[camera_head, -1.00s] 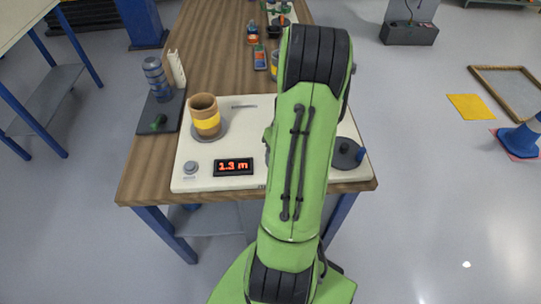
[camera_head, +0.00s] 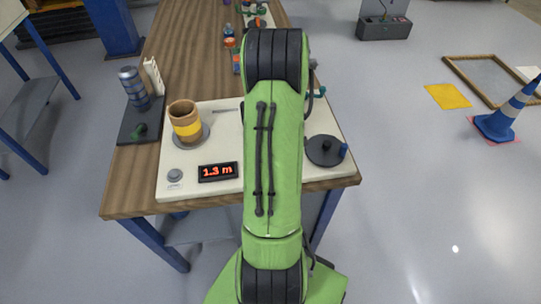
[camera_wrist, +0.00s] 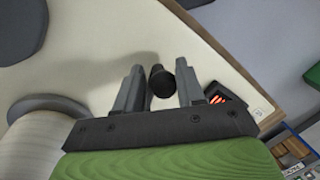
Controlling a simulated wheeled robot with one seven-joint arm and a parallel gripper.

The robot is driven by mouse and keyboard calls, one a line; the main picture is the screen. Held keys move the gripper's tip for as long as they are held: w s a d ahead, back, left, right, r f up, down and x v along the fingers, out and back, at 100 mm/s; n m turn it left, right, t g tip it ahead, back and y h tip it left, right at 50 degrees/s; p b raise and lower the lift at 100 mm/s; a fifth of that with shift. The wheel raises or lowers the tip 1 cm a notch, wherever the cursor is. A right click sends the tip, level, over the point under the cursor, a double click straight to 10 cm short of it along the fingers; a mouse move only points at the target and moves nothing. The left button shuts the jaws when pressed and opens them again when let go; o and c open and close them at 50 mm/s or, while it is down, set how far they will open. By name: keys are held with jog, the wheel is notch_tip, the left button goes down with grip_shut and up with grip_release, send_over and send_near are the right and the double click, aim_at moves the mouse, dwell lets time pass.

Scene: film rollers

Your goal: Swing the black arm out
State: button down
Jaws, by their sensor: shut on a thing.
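In the wrist view, the fingers of my gripper (camera_wrist: 159,88) stand on either side of a small black round-ended post (camera_wrist: 161,80), which I take to be part of the black arm; the rest of that arm is hidden. The fingers are shut on this black piece above the cream panel. In the head view, my green arm reaches across the cream panel (camera_head: 225,110) and hides my gripper and the piece it holds.
A brown spool with a yellow band (camera_head: 185,122) stands on the panel's left. A display reading "1.3 m" (camera_head: 218,172) and a grey button (camera_head: 174,176) are at the front. A dark disc with a blue knob (camera_head: 325,151) is at right.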

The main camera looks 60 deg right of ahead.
jog(key=shift+w+a, duration=0.15)
jog(key=shift+a, duration=0.05)
jog(key=c, duration=0.9)
grip_release()
jog(key=shift+o, duration=0.2)
jog(key=d+r+p, duration=0.3)
jog(key=r+p, duration=0.1)
jog(key=r, duration=1.1)
jog(key=shift+s+r, duration=0.2)
jog(key=shift+r, duration=0.1)
